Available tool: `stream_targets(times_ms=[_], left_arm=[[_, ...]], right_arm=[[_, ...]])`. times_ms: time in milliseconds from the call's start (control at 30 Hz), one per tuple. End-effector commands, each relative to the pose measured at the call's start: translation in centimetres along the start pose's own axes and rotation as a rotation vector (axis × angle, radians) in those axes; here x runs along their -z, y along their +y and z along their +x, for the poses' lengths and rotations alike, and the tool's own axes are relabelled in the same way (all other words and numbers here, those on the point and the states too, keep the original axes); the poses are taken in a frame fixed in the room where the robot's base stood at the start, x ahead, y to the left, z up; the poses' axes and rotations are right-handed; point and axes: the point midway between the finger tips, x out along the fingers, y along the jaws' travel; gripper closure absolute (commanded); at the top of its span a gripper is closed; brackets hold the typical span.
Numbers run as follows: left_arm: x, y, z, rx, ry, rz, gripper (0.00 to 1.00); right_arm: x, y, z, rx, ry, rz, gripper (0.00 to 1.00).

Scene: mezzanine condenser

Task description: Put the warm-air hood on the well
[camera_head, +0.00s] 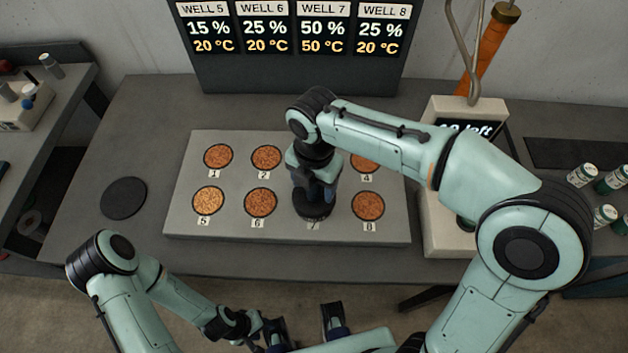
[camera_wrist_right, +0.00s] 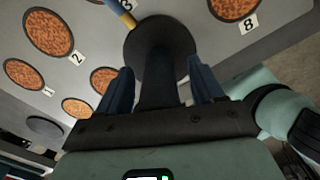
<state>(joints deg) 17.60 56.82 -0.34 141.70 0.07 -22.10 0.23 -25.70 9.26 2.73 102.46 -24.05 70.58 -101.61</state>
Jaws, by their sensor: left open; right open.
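The dark warm-air hood (camera_head: 313,211) stands on well 7 of the pale well plate (camera_head: 290,256), its round base covering the well. In the right wrist view its base (camera_wrist_right: 150,45) looks flat on the plate, with its thick stem upright between my fingers. My right gripper (camera_head: 316,188) is open, one blue finger on each side of the stem. Contact cannot be told; the gripper also shows in the right wrist view (camera_wrist_right: 160,76). My left gripper (camera_head: 305,325) is open and empty in front of the bench. Well 3 is hidden by my right arm.
A display panel (camera_head: 290,70) reads well 7 at 50 % and 50 °C; wells 5, 6 and 8 read 20 °C. A dark round pad (camera_head: 124,198) lies bare at left. A pale device (camera_head: 440,235) with a partly hidden screen and several small jars (camera_head: 604,214) stand right.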

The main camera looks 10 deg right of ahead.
Motion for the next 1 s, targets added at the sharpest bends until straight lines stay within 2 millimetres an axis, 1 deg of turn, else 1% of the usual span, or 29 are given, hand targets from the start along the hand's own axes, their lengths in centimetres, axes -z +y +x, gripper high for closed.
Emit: stream_targets(times_ms=[167,400,500,600,700,800,1000], left_arm=[[0.1,0.2,-0.5,-0.001,0.002,0.001,0.57],[0.3,0.7,-1.7,-0.002,0.007,0.002,0.57],[0.4,0.9,-2.2,-0.003,0.009,0.003,0.57],[0.5,1.1,-2.5,-0.004,0.011,0.004,0.57],[0.5,1.2,-2.8,-0.004,0.012,0.004,0.57],[0.5,1.2,-2.9,-0.004,0.013,0.005,0.57],[0.5,1.2,-2.9,-0.004,0.012,0.004,0.57]], right_arm=[[-0.1,0.1,-1.9,-0.004,-0.002,0.0,0.33],[-0.1,0.1,-7.2,-0.006,-0.002,0.001,0.33],[-0.1,0.1,-9.2,-0.005,-0.002,0.001,0.33],[0.0,0.1,-10.7,-0.003,-0.001,0.0,0.33],[0.0,0.1,-11.8,-0.002,-0.001,0.0,0.33],[0.0,0.0,-12.2,-0.002,0.0,0.0,0.33],[0.0,0.0,-12.3,-0.001,0.0,0.0,0.33]])
